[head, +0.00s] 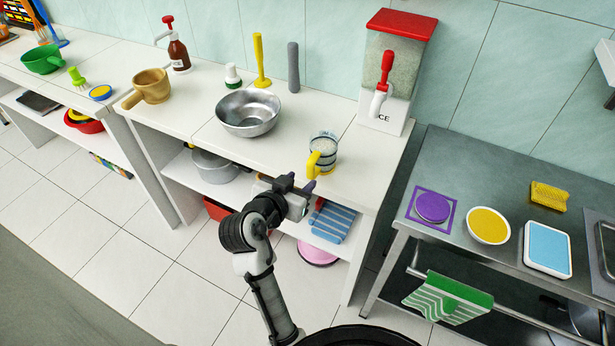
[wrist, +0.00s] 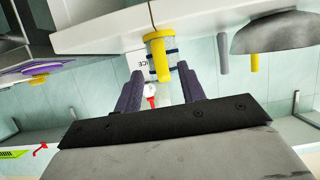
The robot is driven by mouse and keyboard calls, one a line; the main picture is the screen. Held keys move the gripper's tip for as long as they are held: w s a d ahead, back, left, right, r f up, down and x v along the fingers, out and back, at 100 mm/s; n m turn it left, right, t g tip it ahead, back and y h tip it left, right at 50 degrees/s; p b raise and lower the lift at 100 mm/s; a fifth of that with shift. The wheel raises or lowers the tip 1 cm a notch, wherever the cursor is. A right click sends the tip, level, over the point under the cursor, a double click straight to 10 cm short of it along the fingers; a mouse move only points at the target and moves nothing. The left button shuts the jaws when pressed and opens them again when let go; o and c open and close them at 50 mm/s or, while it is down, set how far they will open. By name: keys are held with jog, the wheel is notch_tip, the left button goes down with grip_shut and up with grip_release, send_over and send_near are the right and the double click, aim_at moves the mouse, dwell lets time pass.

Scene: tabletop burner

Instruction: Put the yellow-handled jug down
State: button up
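The yellow-handled jug (head: 325,146) is clear with dark bands and stands upright on the white counter (head: 275,165), close to its front edge. Its yellow handle (head: 313,165) faces my gripper. My gripper (head: 297,184) is just in front of the counter edge, near the handle. In the wrist view, which is upside down, the two purple fingers (wrist: 160,85) are spread apart. The jug's yellow handle (wrist: 158,55) shows between and beyond their tips, with gaps on both sides. Contact with the handle is not visible.
A metal bowl (head: 248,113) sits left of the jug. A red-lidded ice dispenser (head: 396,70) stands behind it on the right. A shelf below holds a grey pot (head: 215,165) and a blue striped cloth (head: 333,222). A steel table (head: 470,165) is to the right.

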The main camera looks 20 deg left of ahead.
jog(key=v, duration=0.5)
jog(key=shift+b, duration=0.3)
